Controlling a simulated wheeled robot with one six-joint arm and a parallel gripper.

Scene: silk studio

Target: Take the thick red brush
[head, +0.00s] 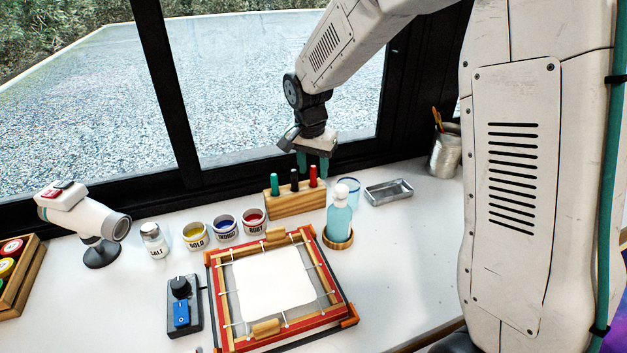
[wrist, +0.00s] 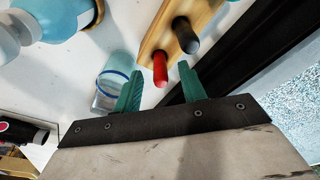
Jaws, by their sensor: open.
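The thick red brush (head: 313,176) stands upright at the right end of a wooden block (head: 297,203), its red handle sticking up. A black brush (head: 294,180) stands beside it in the middle and a green one (head: 275,184) at the left end. My gripper (head: 313,165) is open above the right end of the block. In the wrist view the red handle (wrist: 160,69) shows between and just beyond the two green fingertips (wrist: 160,76), with the black handle (wrist: 185,36) farther off. Nothing is in the jaws that I can make out.
A blue-rimmed glass (head: 349,189) and a pale blue bottle (head: 339,217) stand right of and in front of the block. A metal tray (head: 389,191) lies farther right. Labelled paint pots (head: 225,228) and a stretched frame (head: 212,303) are in front. The dark window frame is close behind.

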